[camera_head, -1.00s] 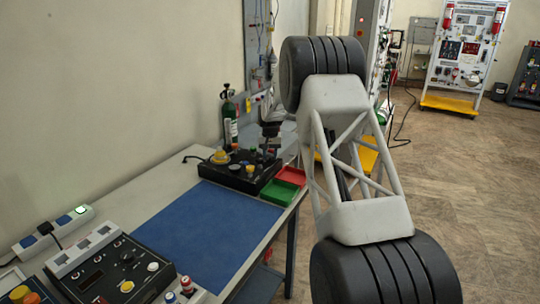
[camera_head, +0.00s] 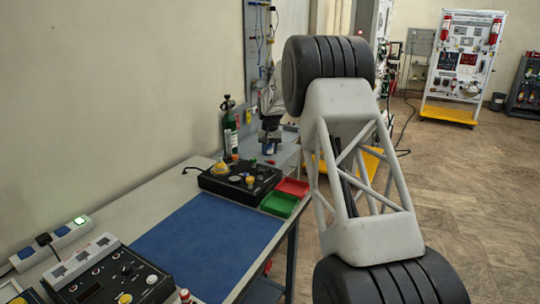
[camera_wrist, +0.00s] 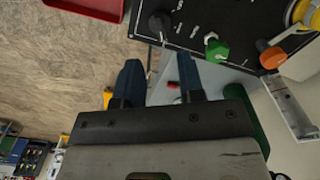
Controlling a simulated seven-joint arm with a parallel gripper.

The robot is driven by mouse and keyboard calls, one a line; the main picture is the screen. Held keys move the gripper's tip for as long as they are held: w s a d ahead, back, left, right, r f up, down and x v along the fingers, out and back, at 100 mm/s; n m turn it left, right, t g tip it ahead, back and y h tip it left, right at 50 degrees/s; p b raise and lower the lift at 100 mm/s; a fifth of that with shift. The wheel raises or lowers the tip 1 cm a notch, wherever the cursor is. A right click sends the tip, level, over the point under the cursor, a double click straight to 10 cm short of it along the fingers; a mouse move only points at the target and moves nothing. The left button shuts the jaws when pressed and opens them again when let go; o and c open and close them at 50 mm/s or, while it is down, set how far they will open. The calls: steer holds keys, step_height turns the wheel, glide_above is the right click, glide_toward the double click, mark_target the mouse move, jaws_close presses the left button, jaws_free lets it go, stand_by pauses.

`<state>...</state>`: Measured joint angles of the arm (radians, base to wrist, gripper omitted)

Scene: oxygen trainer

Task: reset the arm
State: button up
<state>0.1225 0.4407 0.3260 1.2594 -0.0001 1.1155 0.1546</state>
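My gripper (camera_head: 270,147) hangs at the far end of the workbench (camera_head: 150,196), just behind and above the far right part of the black control panel (camera_head: 240,182). In the wrist view my gripper (camera_wrist: 158,70) has its two blue-black fingers apart, with nothing held between them. The panel's edge (camera_wrist: 180,38) lies beyond the fingertips, with a green knob (camera_wrist: 213,48), an orange knob (camera_wrist: 270,55) and a black knob (camera_wrist: 160,23).
A red tray (camera_head: 292,187) and a green tray (camera_head: 279,204) sit right of the panel. A dark green cylinder (camera_head: 229,130) stands behind it, left of my gripper. The blue mat (camera_head: 205,245) is bare. A second panel (camera_head: 110,275) and a power strip (camera_head: 52,243) lie nearer.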

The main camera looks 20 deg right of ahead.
steer(key=shift+r, duration=0.15)
steer(key=s+a+r+n, duration=0.1)
steer(key=s+a+r, duration=0.2)
steer(key=s+r, duration=0.55)
steer(key=s+a+r+t, duration=0.1)
steer(key=s+a+r, duration=0.15)
steer(key=s, duration=1.15)
steer(key=s+a+r+n, duration=0.1)
steer(key=s+a+r, duration=0.2)
steer(key=s+r, duration=0.55)
steer(key=s+a+f, duration=0.1)
steer(key=s+f, duration=0.2)
steer(key=s, duration=0.9)
steer(key=s+a+f+t, duration=0.1)
steer(key=s+f, duration=0.2)
steer(key=s, duration=1)
steer(key=s+a+f+n, duration=0.1)
steer(key=s+f, duration=0.2)
steer(key=s, duration=1)
steer(key=shift+s+a+t, duration=0.15)
steer(key=shift+t, duration=0.15)
